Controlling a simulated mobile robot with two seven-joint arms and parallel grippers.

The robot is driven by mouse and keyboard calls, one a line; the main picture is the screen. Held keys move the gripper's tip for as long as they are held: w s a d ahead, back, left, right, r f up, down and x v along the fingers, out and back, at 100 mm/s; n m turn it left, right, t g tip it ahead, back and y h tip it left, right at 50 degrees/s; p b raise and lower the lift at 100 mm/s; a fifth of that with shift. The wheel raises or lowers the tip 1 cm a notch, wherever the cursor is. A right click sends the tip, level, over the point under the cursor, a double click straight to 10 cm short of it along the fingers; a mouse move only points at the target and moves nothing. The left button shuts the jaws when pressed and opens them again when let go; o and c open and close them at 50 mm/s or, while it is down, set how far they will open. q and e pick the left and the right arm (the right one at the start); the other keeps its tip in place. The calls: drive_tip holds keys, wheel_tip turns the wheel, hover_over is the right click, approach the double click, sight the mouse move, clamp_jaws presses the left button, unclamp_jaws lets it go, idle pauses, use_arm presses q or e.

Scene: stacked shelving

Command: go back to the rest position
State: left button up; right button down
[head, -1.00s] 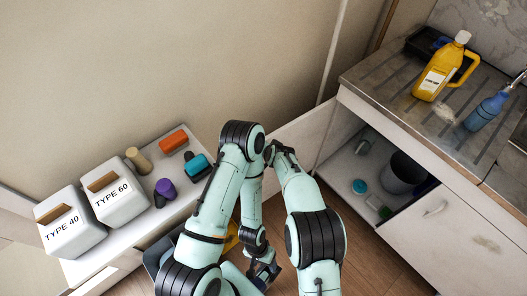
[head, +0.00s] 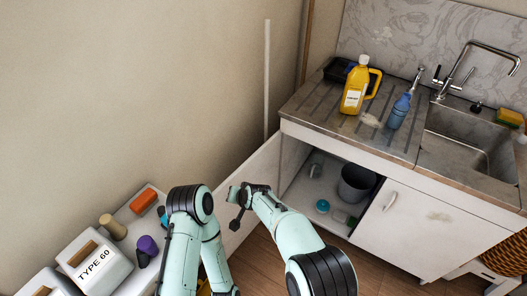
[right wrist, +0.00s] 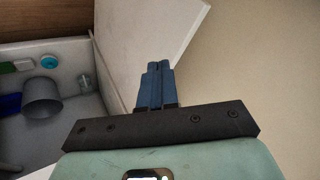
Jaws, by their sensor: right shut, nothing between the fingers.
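My right gripper shows in the right wrist view (right wrist: 155,70) with its two blue fingers together and nothing between them. It is in front of a white cabinet door (right wrist: 150,40) that stands open, with a beige wall beyond. In the head view my right arm (head: 275,220) reaches up from the bottom toward the open cabinet; its gripper is small and dark there. My left arm (head: 190,205) is bent beside it, left of it, and its lower part runs out of the bottom edge. My left gripper is outside the frames.
The open cabinet holds a grey bucket (head: 356,183) and a round teal item (head: 323,206). Above are a yellow jug (head: 354,90), a blue bottle (head: 398,112) and a sink (head: 465,140). A low shelf at left holds an orange block (head: 143,201) and a TYPE 60 bin (head: 92,268).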

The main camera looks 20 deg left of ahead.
drive_tip(key=w+d+f+m+h, duration=0.1)
drive_tip(key=d+f+m+h, duration=0.1)
drive_tip(key=d+f, duration=1.05)
drive_tip(key=s+d+f+m+g+h, duration=0.1)
drive_tip(key=s+d+f, duration=0.25)
drive_tip(key=d, duration=0.55)
drive_tip(key=s+d+f+m+g, duration=0.1)
drive_tip(key=s+d+f, duration=0.2)
drive_tip(key=d+f, duration=0.35)
use_arm(q)
drive_tip(key=shift+w+r+p, duration=0.45)
drive_tip(key=shift+r+p, duration=0.3)
drive_tip(key=shift+r, duration=0.1)
use_arm(e)
drive_tip(key=s+d+m+g, duration=0.1)
drive_tip(key=s+d, duration=0.6)
drive_tip(key=s, duration=0.4)
drive_tip(key=s+d+m+g, duration=0.1)
drive_tip(key=s+d+m, duration=0.1)
drive_tip(key=s+d, duration=0.5)
drive_tip(key=s, duration=0.5)
drive_tip(key=shift+r+g, duration=0.3)
